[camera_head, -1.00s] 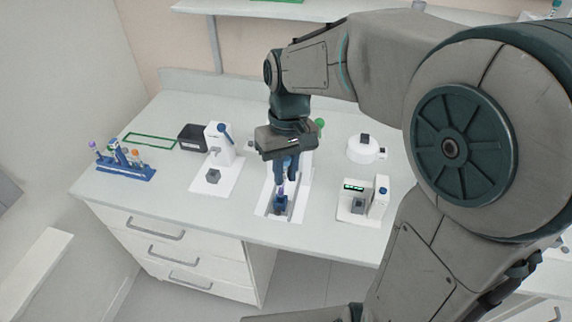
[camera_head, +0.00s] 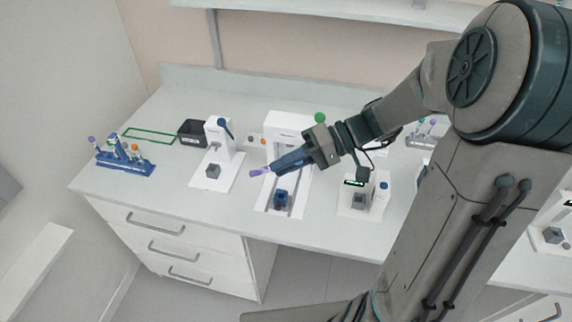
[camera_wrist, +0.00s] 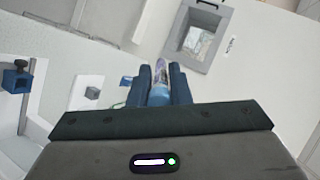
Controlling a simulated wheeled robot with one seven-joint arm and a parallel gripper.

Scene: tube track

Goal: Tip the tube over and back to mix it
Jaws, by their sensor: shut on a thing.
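The tube (camera_head: 260,171) has a purple end that sticks out of my gripper (camera_head: 279,164) to the left in the head view. My gripper is shut on the tube and holds it nearly level, above the white station with the blue holder (camera_head: 281,199). In the wrist view the tube (camera_wrist: 160,74) lies between the two dark blue fingers of my gripper (camera_wrist: 161,80), its purple part pointing away. The blue holder below looks empty. The rest of the tube is hidden by the fingers.
A blue rack (camera_head: 126,168) with several capped tubes stands at the far left. The bench front left is clear.

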